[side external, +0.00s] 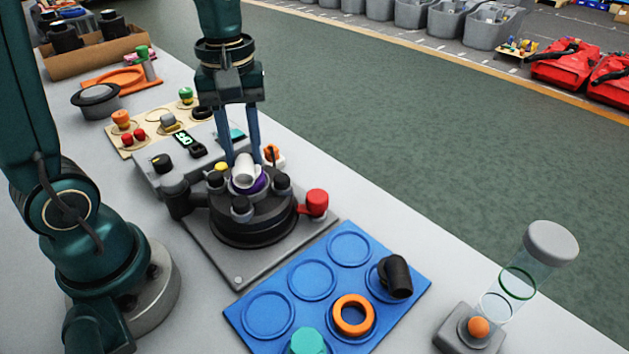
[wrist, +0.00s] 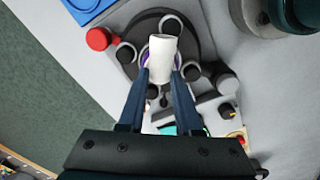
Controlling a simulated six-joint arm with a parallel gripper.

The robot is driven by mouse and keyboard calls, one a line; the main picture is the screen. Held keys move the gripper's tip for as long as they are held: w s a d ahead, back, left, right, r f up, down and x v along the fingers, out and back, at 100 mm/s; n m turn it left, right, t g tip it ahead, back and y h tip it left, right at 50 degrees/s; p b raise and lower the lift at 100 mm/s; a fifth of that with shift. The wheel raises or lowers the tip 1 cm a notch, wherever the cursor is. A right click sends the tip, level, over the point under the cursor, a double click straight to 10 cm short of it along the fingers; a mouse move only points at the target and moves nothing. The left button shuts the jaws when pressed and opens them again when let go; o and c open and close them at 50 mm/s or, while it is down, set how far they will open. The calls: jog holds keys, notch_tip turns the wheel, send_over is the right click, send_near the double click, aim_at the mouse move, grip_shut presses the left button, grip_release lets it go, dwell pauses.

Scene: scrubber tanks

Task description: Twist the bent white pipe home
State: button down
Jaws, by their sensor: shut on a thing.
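The bent white pipe (side external: 244,170) sits at the centre of the round black fixture (side external: 250,225), and its lower end is inside a purple ring (side external: 259,184). In the wrist view the white pipe (wrist: 161,58) lies between the fingertips, its free end pointing away from my gripper. My gripper (side external: 244,160) comes from above and is shut on the pipe; it also shows in the wrist view (wrist: 161,78). The pipe's seat is hidden by the pipe and the ring, so I cannot tell how deep it sits.
Black knobs (side external: 241,205) stand around the pipe, with a red knob (side external: 316,202) on the fixture's right. A blue tray (side external: 283,283) holds a black elbow (side external: 396,277) and an orange ring (side external: 352,300). A grey control box (side external: 160,175) stands close behind, at left.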

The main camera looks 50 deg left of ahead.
jog(key=shift+m, duration=0.4)
jog(key=shift+m, duration=0.8)
jog(key=shift+m, duration=0.8)
jog(key=shift+m, duration=0.8)
